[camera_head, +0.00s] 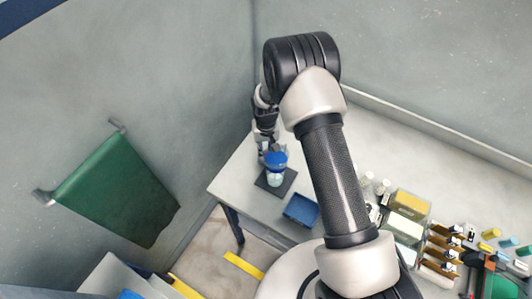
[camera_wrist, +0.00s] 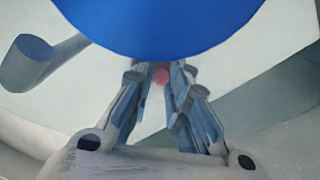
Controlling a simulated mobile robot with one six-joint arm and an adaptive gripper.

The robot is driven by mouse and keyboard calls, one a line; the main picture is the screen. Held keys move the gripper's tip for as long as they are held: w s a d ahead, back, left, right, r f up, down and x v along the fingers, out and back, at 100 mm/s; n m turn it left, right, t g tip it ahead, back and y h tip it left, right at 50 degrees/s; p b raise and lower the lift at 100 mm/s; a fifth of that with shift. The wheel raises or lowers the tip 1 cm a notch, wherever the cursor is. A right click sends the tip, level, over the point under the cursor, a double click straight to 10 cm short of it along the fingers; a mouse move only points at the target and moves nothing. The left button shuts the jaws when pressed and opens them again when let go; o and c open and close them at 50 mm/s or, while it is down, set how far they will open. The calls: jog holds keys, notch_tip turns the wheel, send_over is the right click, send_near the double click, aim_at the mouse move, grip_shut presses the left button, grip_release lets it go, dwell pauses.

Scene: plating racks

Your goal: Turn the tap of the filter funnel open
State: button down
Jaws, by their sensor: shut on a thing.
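The filter funnel (camera_head: 276,159) is a blue round vessel above a pale cup-shaped part. It stands on a dark square mat (camera_head: 264,181) near the left end of the bench. In the wrist view its blue body (camera_wrist: 160,22) fills the top middle, with a grey-blue tube (camera_wrist: 38,58) at the left. My gripper (camera_wrist: 160,80) points at the funnel, and its two fingers are shut on a small red piece, the tap (camera_wrist: 160,75). Most of the tap is hidden between the fingers. In the head view my gripper (camera_head: 265,145) is just behind the funnel and the tap cannot be seen.
A blue tray (camera_head: 301,210) lies right of the mat. Boxes with a yellow lid (camera_head: 411,204), several bottles and racks crowd the bench's right side. A wall stands close behind. A green sheet (camera_head: 115,190) hangs on the left wall. The bench's front left corner is clear.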

jog(key=shift+m+b, duration=1.2)
jog(key=shift+m, duration=1.1)
jog(key=c, duration=1.5)
grip_release()
notch_tip(320, 180, up, 12)
jog(key=shift+r, duration=0.1)
